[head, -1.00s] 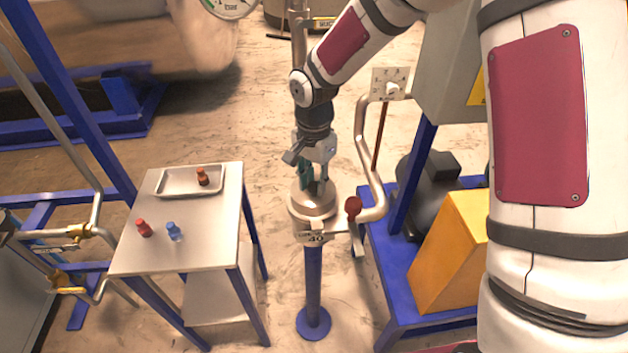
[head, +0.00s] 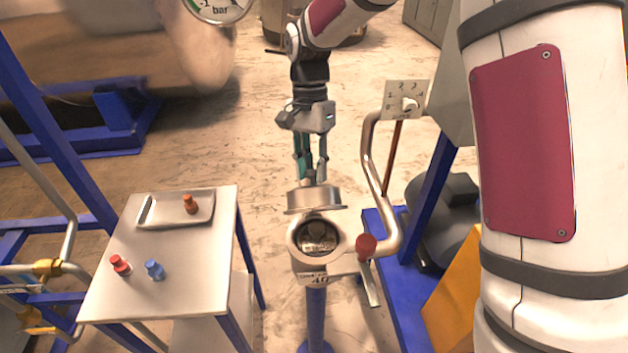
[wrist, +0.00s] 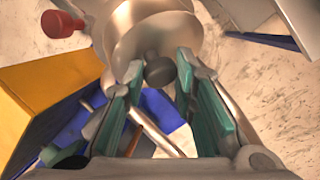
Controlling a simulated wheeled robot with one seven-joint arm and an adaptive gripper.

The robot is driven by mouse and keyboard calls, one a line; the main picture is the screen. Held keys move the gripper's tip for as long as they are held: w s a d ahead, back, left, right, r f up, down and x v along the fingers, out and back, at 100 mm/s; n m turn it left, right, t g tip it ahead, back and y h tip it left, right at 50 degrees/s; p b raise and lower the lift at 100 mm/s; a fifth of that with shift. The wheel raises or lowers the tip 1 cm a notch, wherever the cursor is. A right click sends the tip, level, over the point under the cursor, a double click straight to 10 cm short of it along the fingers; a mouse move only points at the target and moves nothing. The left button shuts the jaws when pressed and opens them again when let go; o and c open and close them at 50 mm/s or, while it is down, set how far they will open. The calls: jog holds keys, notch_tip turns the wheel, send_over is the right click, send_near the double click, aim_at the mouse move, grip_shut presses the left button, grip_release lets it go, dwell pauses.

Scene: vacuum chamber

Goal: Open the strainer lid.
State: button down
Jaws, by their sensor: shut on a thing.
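The strainer lid (head: 314,198) is a round metal cap, lifted and set back behind the strainer body (head: 296,236). The body's round mouth shows open, with a dark interior. My gripper (head: 312,180) is above the lid, its fingers pointing down and shut on the lid's knob. In the wrist view the dark round knob (wrist: 160,72) sits between the teal finger pads, with the metal lid (wrist: 150,30) beyond it. Whether the lid's lower edge touches the body's far rim, I cannot tell.
A red-knobbed handle (head: 366,246) stands right of the strainer, beside a curved pipe (head: 372,165) and a numbered dial plate (head: 405,98). At left, a table (head: 205,265) holds a tray (head: 150,212) and small red, blue and orange bottles. Floor behind the lid is clear.

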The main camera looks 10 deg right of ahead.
jog(key=shift+w+a+f+b, duration=0.1)
jog(key=shift+w+f+b, duration=0.15)
jog(key=shift+w+b, duration=0.4)
jog(key=shift+w+f+b, duration=0.2)
jog(key=shift+w+b, duration=0.1)
jog(key=shift+w, duration=0.65)
jog(key=shift+w+a+f+b, duration=0.1)
jog(key=shift+w+f+b, duration=0.15)
jog(key=shift+w+b, duration=0.4)
jog(key=shift+w, duration=0.2)
jog(key=shift+a, duration=0.1)
jog(key=c, duration=1.3)
grip_release()
jog(key=shift+r, duration=0.1)
jog(key=v, duration=1.2)
